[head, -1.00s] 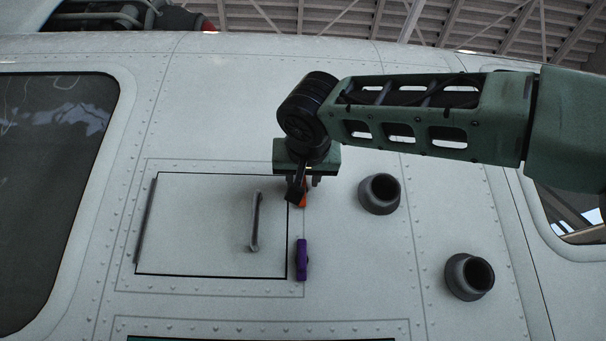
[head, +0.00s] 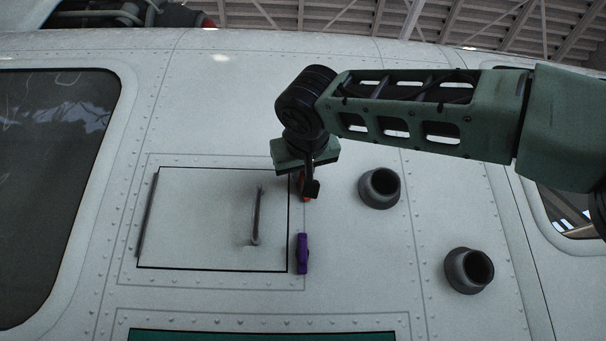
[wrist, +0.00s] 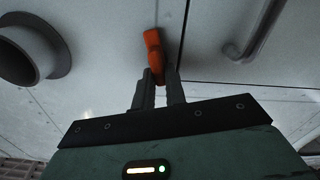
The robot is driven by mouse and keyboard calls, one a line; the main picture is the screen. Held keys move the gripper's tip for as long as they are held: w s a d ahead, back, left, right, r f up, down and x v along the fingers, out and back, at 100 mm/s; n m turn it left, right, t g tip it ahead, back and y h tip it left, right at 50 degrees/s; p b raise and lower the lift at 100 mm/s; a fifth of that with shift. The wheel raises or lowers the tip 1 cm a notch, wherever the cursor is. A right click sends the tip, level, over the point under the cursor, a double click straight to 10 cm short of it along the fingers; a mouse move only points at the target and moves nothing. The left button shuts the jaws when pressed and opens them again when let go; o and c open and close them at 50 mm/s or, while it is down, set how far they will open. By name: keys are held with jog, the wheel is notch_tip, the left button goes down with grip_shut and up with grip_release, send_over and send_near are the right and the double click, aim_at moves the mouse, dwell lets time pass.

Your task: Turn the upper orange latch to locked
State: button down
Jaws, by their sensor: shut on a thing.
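The upper orange latch (wrist: 153,52) sits at the edge of the hatch panel, upright and slightly bent in the wrist view. In the head view only slivers of the orange latch (head: 306,198) show behind my gripper. My gripper (wrist: 161,76) is shut on the latch's near end, one finger on each side. In the head view my gripper (head: 308,190) covers most of the latch. The hatch panel (head: 200,220) is flush and closed in the white fuselage. A purple latch (head: 302,254) stands upright below, at the same panel edge.
A grey bar handle (head: 257,215) stands out from the panel; it also shows in the wrist view (wrist: 262,32). Two dark round ports, an upper one (head: 379,189) and a lower one (head: 469,271), protrude to the right. A dark window (head: 50,190) lies far left.

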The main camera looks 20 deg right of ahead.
jog(key=shift+w+a+f+n+p, duration=0.1)
jog(key=shift+a+f+n+p, duration=0.1)
jog(key=shift+n, duration=2.25)
jog(key=shift+s+a+f+n+p, duration=0.1)
jog(key=shift+f+n+p, duration=0.05)
jog(key=shift+n, duration=2.25)
jog(key=shift+w+a+f+n+p, duration=0.1)
jog(key=shift+f+n+p, duration=0.1)
jog(key=shift+n, duration=2.25)
jog(key=c, duration=1.4)
grip_release()
jog(key=shift+c, duration=0.2)
jog(key=shift+s+a+f+b, duration=0.1)
jog(key=shift+s+a+b, duration=0.1)
jog(key=shift+s+b, duration=0.25)
jog(key=b+v, duration=0.4)
jog(key=v, duration=1.2)
jog(key=shift+s, duration=0.25)
